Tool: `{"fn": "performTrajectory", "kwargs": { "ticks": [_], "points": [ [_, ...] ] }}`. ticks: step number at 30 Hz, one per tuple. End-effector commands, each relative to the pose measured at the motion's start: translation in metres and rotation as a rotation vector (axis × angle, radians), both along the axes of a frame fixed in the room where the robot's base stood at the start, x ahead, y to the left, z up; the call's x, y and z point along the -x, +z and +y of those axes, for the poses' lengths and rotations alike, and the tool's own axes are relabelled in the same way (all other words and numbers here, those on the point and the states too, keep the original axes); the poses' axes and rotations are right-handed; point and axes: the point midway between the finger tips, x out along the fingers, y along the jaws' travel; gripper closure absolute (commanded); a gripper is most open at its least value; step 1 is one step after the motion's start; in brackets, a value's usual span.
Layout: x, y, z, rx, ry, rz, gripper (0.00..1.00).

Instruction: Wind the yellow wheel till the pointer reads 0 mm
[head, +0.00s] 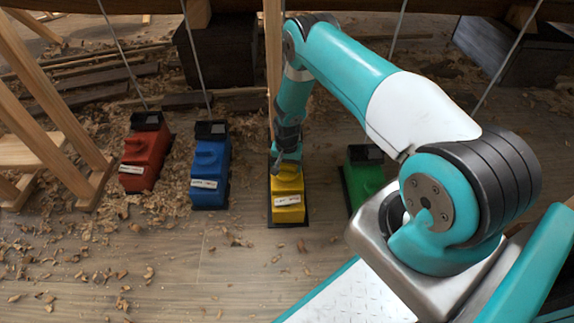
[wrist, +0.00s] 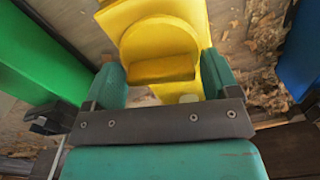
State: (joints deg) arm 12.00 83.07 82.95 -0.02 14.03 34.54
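The yellow unit (head: 287,200) stands on a dark base on the floor, with a white label on its front; my gripper (head: 286,160) is down at its upper part. In the wrist view, the rounded yellow wheel (wrist: 160,45) with a flat raised face lies ahead of my gripper (wrist: 165,82). The two teal fingers stand apart, one at each side of this yellow part. I cannot tell whether they press on it. The pointer and its scale cannot be made out; my arm and gripper cover the back of the yellow unit in the head view.
Similar units stand in the row: red (head: 145,160), blue (head: 209,172) and green (head: 364,180). Green (wrist: 45,55) and blue (wrist: 300,50) also flank the wrist view. A wooden trestle (head: 50,150) stands at left. Thin rods rise behind the units. Shavings litter the floor; the front floor is open.

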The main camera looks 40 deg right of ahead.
Motion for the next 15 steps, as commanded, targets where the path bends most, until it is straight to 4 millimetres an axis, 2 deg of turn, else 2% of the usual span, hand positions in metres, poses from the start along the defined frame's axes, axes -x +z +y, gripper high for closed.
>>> {"fn": "performTrajectory", "kwargs": {
  "ticks": [10, 15],
  "points": [
    [0.000, 0.002, 0.000, 0.001, 0.001, -0.001, 0.06],
    [-0.001, 0.024, 0.000, 0.001, 0.001, -0.002, 0.06]
  ]
}}
